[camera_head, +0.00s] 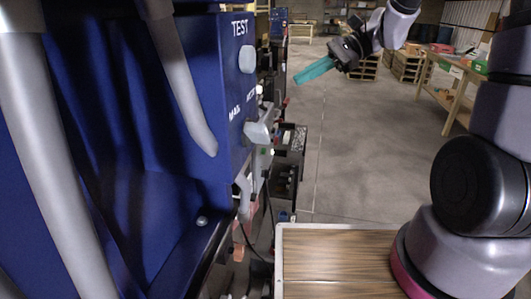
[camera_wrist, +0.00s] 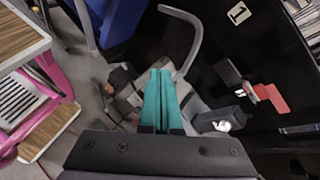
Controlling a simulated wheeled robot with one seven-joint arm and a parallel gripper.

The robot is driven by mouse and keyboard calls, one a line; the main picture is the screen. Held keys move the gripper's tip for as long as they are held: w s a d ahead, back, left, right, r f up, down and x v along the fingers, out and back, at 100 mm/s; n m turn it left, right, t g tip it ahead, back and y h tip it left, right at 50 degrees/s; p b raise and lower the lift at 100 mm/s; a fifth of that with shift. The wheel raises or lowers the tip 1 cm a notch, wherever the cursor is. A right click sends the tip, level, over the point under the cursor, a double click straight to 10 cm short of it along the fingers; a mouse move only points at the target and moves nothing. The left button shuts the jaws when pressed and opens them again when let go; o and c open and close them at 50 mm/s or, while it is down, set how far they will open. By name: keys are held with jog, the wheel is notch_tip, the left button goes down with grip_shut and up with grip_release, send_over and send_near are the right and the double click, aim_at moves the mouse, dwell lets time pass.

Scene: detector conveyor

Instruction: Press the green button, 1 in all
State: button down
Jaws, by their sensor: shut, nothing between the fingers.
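My gripper (camera_head: 298,79) has long teal fingers, shut together and empty. In the head view it is raised over the floor, right of the blue machine (camera_head: 212,110), pointing left and slightly down, apart from the panel. In the wrist view the closed fingertips (camera_wrist: 160,72) point toward a cluttered grey and black area. I cannot clearly make out a green button in either view. A pale round knob or button (camera_head: 247,59) sits under the word TEST on the machine's edge-on panel, and a light grey lever-like part (camera_head: 257,132) sticks out lower.
A wood-topped surface (camera_head: 335,262) with a pale rim lies at the bottom, beside my arm. A wooden workbench (camera_head: 455,88) and pallets (camera_head: 405,66) stand farther back. A curved grey bar (camera_wrist: 194,38) is close beyond the fingers. The concrete floor (camera_head: 360,150) between is open.

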aim_at(264, 151)
jog(key=w+a+f+m+t+y, duration=0.2)
jog(key=w+f+m+t+y, duration=0.15)
jog(key=w+f+m, duration=0.35)
jog(key=w+a+f+m+t+y, duration=0.3)
jog(key=w+f+m+y, duration=0.15)
jog(key=w+f, duration=0.3)
jog(key=w+d+f+m+t+h, duration=0.2)
jog(key=f+m+t+h, duration=0.1)
jog(key=f, duration=0.4)
jog(key=w+d+f+m+t+h, duration=0.1)
jog(key=d+f+m+t+h, duration=0.1)
jog(key=f+m+t, duration=0.3)
jog(key=w+d+f+m+t+h, duration=0.2)
jog(key=d+f+m+t+h, duration=0.1)
jog(key=f+m, duration=0.4)
notch_tip(264, 151, down, 3)
jog(key=shift+w+f+t+h, duration=0.2)
jog(key=shift+w+t+h, duration=0.15)
jog(key=shift+t+h, duration=0.2)
jog(key=shift+a, duration=0.15)
jog(key=w+a, duration=0.1)
jog(key=a, duration=0.7)
jog(key=shift+w+a, duration=0.3)
jog(key=shift+w, duration=0.05)
jog(key=shift+w+a, duration=0.1)
jog(key=shift+a, duration=0.3)
